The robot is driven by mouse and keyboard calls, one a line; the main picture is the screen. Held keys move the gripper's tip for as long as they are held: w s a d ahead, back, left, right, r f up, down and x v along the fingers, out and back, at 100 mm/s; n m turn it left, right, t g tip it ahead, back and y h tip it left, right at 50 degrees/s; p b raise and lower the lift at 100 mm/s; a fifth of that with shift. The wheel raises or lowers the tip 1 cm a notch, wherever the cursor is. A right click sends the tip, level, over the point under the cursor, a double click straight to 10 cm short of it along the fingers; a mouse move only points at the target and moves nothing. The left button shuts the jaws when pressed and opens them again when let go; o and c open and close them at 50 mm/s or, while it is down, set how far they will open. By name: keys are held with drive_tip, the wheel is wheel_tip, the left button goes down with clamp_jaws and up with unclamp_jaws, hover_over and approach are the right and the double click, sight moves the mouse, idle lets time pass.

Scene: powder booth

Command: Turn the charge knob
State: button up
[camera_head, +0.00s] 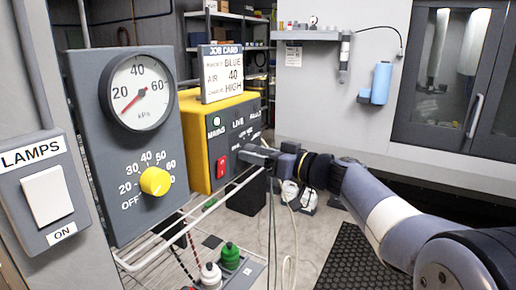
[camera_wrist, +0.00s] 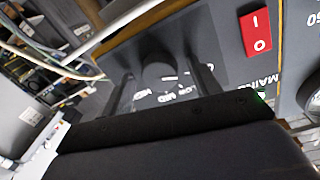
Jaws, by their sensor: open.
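The charge knob (camera_wrist: 158,74) is a dark round knob on the dark front panel of the yellow power unit (camera_head: 190,132). Small white labels, MED among them, show near it in the wrist view, partly blurred. Which setting it points to I cannot tell. My gripper (camera_wrist: 165,78) is open, with one finger on each side of the knob; whether they touch it I cannot tell. In the head view my gripper (camera_head: 258,152) is at the panel's right part and hides the knob. The job card (camera_head: 221,72) on top reads powder BLUE, air 40, charge HIGH.
A red rocker switch (camera_head: 221,166) is on the same panel, below a MAINS lamp (camera_head: 217,120). Left of it are a gauge (camera_head: 140,92), a yellow knob (camera_head: 155,181) and a LAMPS switch (camera_head: 48,196).

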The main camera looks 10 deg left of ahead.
drive_tip(key=shift+a, duration=0.2)
drive_tip(key=c, duration=1)
